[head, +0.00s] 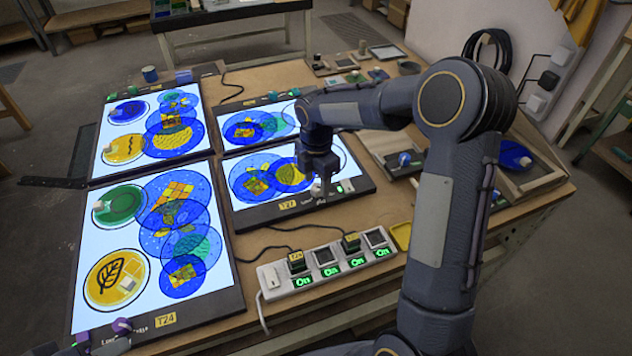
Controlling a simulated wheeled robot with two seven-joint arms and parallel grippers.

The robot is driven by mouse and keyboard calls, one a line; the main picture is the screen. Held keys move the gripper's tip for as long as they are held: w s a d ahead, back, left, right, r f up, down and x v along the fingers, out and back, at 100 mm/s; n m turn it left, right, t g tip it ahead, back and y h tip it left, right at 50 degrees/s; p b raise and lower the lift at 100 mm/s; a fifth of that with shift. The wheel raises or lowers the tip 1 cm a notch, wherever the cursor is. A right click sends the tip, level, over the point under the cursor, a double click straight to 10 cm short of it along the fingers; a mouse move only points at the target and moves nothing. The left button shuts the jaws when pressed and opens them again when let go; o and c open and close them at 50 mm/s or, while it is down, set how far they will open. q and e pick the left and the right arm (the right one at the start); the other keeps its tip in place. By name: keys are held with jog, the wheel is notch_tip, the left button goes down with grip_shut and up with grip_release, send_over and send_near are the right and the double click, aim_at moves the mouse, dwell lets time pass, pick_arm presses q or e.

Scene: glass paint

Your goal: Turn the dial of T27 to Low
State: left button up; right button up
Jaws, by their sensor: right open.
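The T27 light panel (246,211) lies on the bench at the middle of the head view, lit white with blue and yellow glass discs on it. Its yellow T27 label (288,205) and the start of the word "Low" show on its dark front edge. A small green light (341,187) glows to the right of them. My right gripper (318,184) is open and points down at this front edge, beside the "Low" lettering. It covers the dial area, so I cannot tell the dial's setting or whether the fingers touch it. My left gripper is not in view.
A power strip (325,265) with green "On" lights stands in front of T27, with cables running to it. The large T24 panel (85,235) lies to the left. More lit panels lie behind.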

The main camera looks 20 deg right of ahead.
jog(key=shift+f, duration=0.8)
jog(key=c, duration=1)
